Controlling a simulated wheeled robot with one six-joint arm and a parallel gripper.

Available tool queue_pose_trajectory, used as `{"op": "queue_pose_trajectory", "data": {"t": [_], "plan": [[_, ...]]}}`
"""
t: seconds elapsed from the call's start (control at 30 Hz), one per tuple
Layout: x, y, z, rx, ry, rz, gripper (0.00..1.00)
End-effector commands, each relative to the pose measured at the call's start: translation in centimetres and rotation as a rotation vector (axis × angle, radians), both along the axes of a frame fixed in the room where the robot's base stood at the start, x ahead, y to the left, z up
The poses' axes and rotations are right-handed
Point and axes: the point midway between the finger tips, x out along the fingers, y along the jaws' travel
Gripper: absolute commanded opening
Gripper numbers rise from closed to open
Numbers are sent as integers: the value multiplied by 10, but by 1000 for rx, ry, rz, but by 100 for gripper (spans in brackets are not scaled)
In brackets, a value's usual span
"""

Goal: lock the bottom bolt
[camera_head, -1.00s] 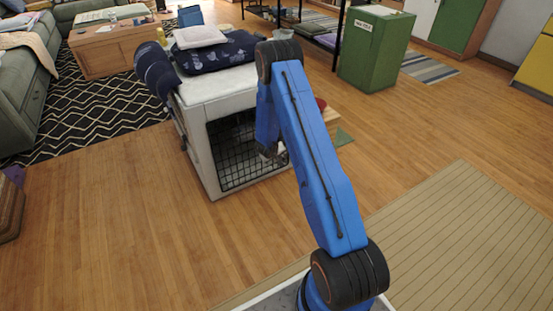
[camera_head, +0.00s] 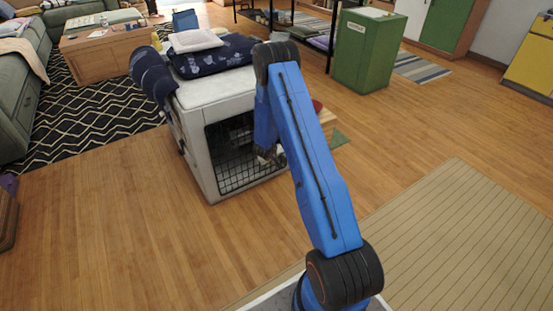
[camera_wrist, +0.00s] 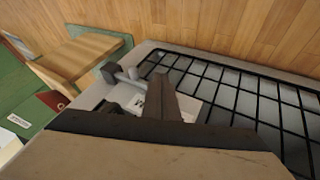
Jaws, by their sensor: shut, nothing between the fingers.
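A white crate (camera_head: 187,130) with a black wire door (camera_head: 231,165) stands on the floor. My gripper (camera_head: 268,155) is at the right side of the door, low on the crate front, partly hidden behind my arm. In the wrist view, my shut, empty gripper (camera_wrist: 166,98) points at the crate's frame beside the wire door (camera_wrist: 235,92). A grey bolt with a round knob (camera_wrist: 111,73) shows just left of the fingertips. Whether the fingers touch it cannot be told. A second grey part by the fingers is mostly hidden, so I cannot tell whether the bolt is locked.
A dark patterned cushion (camera_head: 212,56) and a white pillow (camera_head: 195,40) lie on the crate. A wooden stool-like piece (camera_wrist: 75,57) is beside the crate. A green cabinet (camera_head: 362,55) stands behind at right. The wooden floor in front is clear.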

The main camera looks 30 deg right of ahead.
Motion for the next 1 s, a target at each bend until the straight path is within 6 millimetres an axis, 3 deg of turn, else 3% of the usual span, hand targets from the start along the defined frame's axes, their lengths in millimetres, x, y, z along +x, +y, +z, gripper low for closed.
{"op": "queue_pose_trajectory", "data": {"t": [0.6,1.0], "plan": [[-36,42,72,1,-1,1,0],[-40,47,80,1,1,0,0]]}}
